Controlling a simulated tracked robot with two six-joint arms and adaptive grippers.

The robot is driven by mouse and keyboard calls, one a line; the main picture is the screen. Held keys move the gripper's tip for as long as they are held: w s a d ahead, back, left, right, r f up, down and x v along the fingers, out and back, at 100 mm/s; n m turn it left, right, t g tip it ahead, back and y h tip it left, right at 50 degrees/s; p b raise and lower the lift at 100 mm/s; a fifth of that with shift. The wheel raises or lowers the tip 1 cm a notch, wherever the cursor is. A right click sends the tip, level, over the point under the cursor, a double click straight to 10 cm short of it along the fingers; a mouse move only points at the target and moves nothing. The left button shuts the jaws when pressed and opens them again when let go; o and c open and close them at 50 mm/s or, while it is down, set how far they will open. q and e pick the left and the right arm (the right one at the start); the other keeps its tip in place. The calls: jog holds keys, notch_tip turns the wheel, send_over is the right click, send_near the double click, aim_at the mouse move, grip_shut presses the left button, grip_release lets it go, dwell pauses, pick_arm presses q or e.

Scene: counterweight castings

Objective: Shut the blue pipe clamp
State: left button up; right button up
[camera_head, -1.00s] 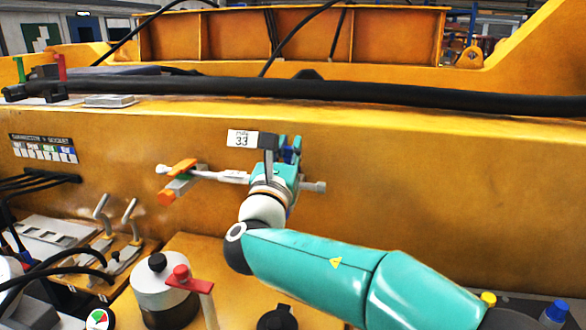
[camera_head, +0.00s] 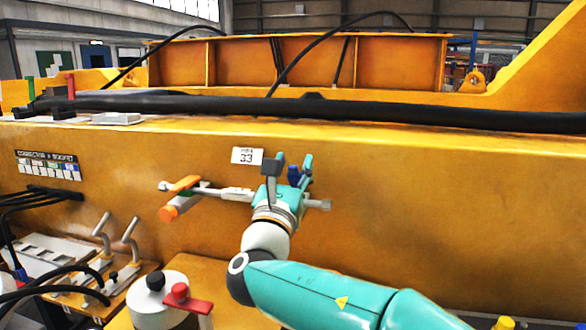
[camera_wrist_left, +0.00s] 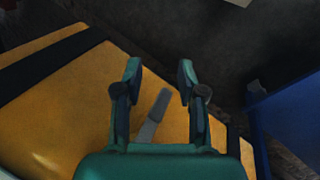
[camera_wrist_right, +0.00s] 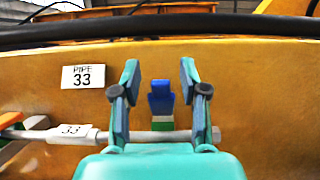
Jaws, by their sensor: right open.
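The blue pipe clamp (camera_wrist_right: 161,98) stands upright on a thin grey pipe (camera_wrist_right: 153,137) in the right wrist view. A green and white part sits below its blue piece. In the head view the clamp (camera_head: 294,176) is partly hidden by my right gripper (camera_head: 289,165). The right gripper is open, with one finger on each side of the clamp, and a gap shows on both sides in the right wrist view. My left gripper (camera_wrist_left: 158,78) is open and empty, away from the clamp. A grey lever (camera_wrist_left: 153,116) shows beyond its fingers.
A yellow beam (camera_head: 430,210) stands behind the pipe, with a PIPE 33 label (camera_head: 247,155). Orange-handled fittings (camera_head: 183,183) are on the pipe's left. A thick black hose (camera_head: 400,110) runs along the beam top. A red-handled valve (camera_head: 180,293) stands at the front left.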

jog(key=v, duration=1.2)
